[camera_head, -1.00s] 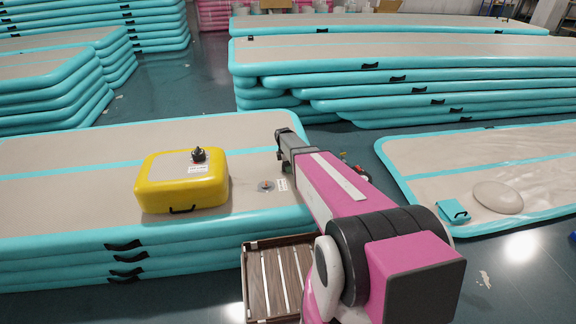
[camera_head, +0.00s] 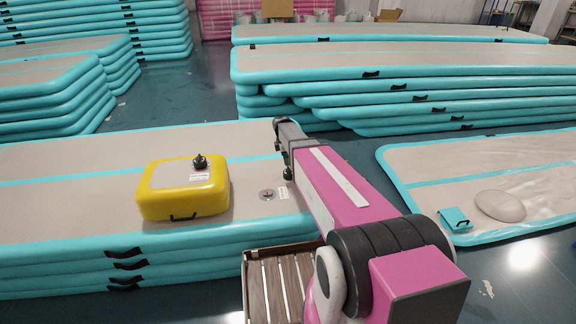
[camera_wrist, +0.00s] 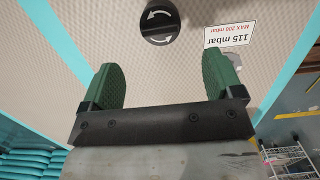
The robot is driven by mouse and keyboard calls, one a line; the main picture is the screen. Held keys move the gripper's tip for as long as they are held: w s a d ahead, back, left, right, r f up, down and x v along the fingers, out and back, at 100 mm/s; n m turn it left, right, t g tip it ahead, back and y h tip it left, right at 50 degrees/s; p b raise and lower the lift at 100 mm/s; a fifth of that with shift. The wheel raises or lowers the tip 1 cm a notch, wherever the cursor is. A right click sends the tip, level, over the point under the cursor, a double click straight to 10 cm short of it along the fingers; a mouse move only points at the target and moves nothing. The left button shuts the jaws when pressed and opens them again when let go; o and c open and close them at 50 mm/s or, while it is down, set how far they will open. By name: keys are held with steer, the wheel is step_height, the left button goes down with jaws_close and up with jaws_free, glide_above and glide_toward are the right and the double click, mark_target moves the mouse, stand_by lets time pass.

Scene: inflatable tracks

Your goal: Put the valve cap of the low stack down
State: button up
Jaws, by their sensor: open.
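The low stack of mats (camera_head: 60,222) lies at the left, beige on top with teal edges. A round metal valve (camera_head: 267,195) sits in its top, beside a small white label (camera_head: 283,193). In the wrist view, a black valve cap (camera_wrist: 158,22) with white turning arrows shows against the beige mat top, left of the label (camera_wrist: 230,35). A grey fitting is partly hidden behind the right finger. My gripper (camera_wrist: 163,78) has its green fingers wide apart with nothing between them. The cap is beyond the fingertips.
A yellow block (camera_head: 183,190) with a black knob stands on the stack, left of the valve. A wooden slatted crate (camera_head: 280,285) is in front. A flat mat (camera_head: 450,165) with a pale disc (camera_head: 500,205) lies right. Higher stacks (camera_head: 400,85) stand behind.

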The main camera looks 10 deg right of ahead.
steer(key=s+r+m, duration=0.2)
steer(key=s+m, duration=0.7)
steer(key=s, duration=0.5)
steer(key=s+d+r+m+y, duration=0.1)
steer(key=s+r+m, duration=0.1)
steer(key=s+m, duration=0.7)
steer(key=s, duration=0.5)
steer(key=shift+s, duration=0.15)
